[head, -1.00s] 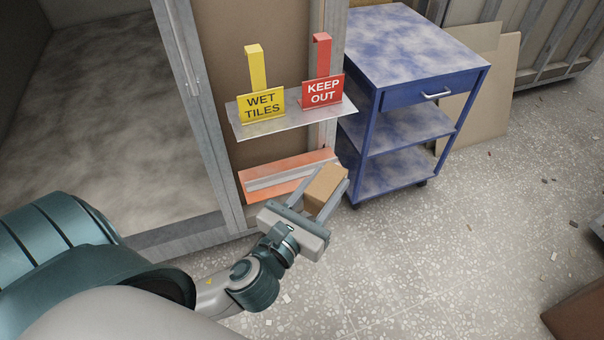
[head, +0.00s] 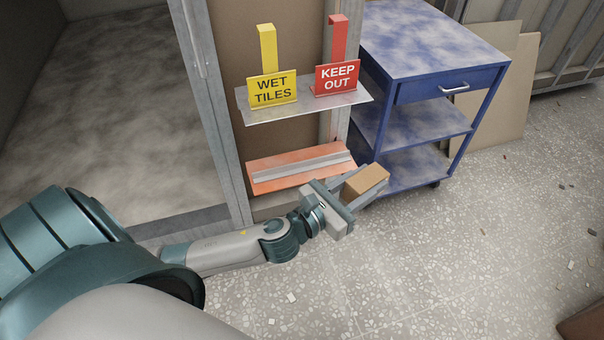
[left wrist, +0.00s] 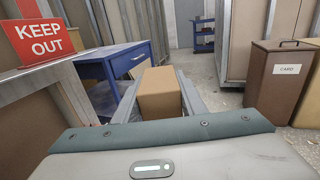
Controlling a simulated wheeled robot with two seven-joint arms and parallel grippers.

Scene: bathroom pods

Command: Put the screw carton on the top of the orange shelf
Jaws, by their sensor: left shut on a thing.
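The screw carton, a small brown box (head: 366,180), is held between the fingers of my left gripper (head: 358,186), which is shut on it in front of the blue cart's lower left. In the left wrist view the carton (left wrist: 160,92) sits between the two fingers. The orange shelf (head: 270,176) is low on the wall panel, left of the gripper and close to it, with a grey metal strip along it. A grey shelf (head: 300,106) above it bears a yellow WET TILES sign (head: 272,89) and a red KEEP OUT sign (head: 337,77). My right gripper is not in view.
A blue cart (head: 428,88) with a drawer and lower shelves stands right of the wall shelves. A grey post (head: 208,100) stands left of them. The speckled floor (head: 440,270) in front is mostly clear, with small scraps. A brown bin (left wrist: 281,85) shows in the left wrist view.

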